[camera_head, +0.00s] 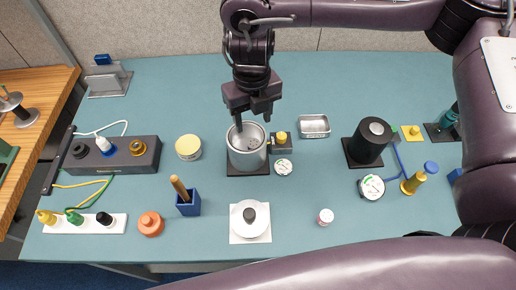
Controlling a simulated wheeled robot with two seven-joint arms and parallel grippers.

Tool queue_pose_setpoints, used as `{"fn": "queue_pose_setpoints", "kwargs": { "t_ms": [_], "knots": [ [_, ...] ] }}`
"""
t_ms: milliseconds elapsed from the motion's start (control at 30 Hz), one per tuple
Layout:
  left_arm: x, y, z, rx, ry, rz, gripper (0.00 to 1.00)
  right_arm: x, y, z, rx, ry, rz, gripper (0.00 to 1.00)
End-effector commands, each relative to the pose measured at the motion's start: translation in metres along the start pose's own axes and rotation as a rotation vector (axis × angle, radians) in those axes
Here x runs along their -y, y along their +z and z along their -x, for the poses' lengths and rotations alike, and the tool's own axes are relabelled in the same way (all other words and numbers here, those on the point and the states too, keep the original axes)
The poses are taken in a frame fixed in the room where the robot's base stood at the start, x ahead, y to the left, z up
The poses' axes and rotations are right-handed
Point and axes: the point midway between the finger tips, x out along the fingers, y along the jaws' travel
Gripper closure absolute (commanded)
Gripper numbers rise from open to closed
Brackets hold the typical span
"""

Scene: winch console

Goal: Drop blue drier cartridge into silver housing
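The silver housing (235,158) is an open-topped metal cylinder standing upright on a dark square base near the middle of the table. My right gripper (253,119) points down just above its mouth. Its two fingers are apart, with nothing visible between them. The near finger overlaps the housing's rim in the picture; I cannot tell if it touches. Inside the housing a greyish round shape shows, partly hidden. I cannot clearly identify a blue drier cartridge; a small blue piece (102,60) sits on a grey stand at the back left. My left gripper is not in view.
A brass-topped block (284,145) and a gauge stand right of the housing. A metal tray (314,125) lies behind them. A black cylinder (368,143), a yellow tin (188,147) and a blue holder (188,206) stand around. The back middle of the table is clear.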

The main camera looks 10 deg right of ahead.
Motion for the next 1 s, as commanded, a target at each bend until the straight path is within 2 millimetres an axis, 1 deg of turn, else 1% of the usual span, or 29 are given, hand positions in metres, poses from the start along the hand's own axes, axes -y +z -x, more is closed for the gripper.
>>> {"fn": "queue_pose_setpoints", "kwargs": {
  "t_ms": [167, 267, 367, 600, 700, 833, 1000],
  "knots": [
    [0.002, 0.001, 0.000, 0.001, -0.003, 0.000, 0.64, 0.000, 0.000, 0.000, 0.000, 0.000, 0.000, 0.47],
    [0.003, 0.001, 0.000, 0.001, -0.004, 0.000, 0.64, 0.000, 0.001, 0.004, 0.002, 0.000, 0.000, 0.47],
    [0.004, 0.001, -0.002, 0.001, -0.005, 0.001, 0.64, 0.000, 0.001, 0.014, 0.005, -0.001, 0.001, 0.47],
    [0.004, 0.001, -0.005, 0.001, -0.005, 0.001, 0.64, 0.000, 0.001, 0.052, 0.005, -0.002, 0.000, 0.47],
    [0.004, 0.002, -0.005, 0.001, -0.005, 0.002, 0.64, 0.000, 0.001, 0.066, 0.004, -0.002, 0.000, 0.47],
    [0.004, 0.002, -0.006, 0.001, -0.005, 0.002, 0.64, 0.000, 0.001, 0.075, 0.001, -0.001, 0.000, 0.47],
    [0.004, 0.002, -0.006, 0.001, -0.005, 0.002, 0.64, 0.000, 0.000, 0.078, -0.001, 0.000, 0.000, 0.47]
  ]
}}
